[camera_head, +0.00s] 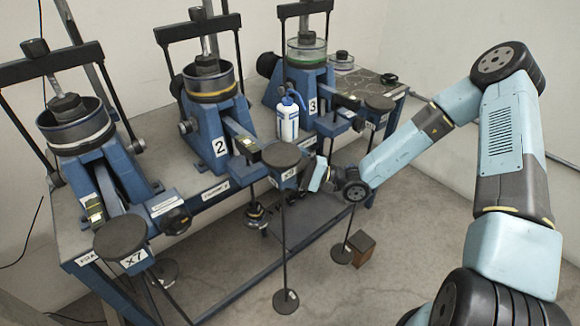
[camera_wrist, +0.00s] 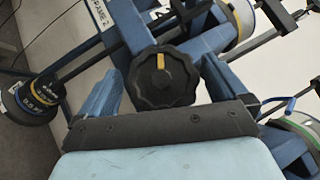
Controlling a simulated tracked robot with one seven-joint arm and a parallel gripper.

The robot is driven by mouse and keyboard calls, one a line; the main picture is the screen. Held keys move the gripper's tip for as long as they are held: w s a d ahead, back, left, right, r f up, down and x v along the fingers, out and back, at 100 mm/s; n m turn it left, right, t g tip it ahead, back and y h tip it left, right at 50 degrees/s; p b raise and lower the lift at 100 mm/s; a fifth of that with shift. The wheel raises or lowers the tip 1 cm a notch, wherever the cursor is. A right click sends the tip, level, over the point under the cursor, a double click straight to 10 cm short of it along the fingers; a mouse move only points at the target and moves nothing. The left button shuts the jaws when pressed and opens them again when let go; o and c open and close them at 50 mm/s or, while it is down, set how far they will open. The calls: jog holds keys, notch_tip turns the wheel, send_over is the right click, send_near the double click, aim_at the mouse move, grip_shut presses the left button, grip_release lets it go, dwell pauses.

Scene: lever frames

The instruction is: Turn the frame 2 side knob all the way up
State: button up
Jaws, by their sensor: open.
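In the wrist view, the frame 2 side knob (camera_wrist: 165,92) is black and scalloped, with a yellow mark at its upper middle in the picture. My gripper (camera_wrist: 161,68) is open, with one blue finger on each side of the knob. Gaps seem to show between fingers and knob; I cannot tell whether either touches. In the head view, my gripper (camera_head: 312,178) is at the front of frame 2 (camera_head: 215,145), right of a round black weight plate (camera_head: 281,155). I cannot make out the knob there.
Frame 1 (camera_head: 100,165) stands left and frame 3 (camera_head: 300,85) behind right, on the same bench. A white and blue bottle (camera_head: 288,120) stands between frames 2 and 3. Weight plates on thin rods stand before the bench. The floor (camera_head: 430,240) at right is mostly clear.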

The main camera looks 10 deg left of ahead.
jog(key=v, duration=1.3)
jog(key=shift+d+f, duration=0.2)
jog(key=shift+d, duration=0.1)
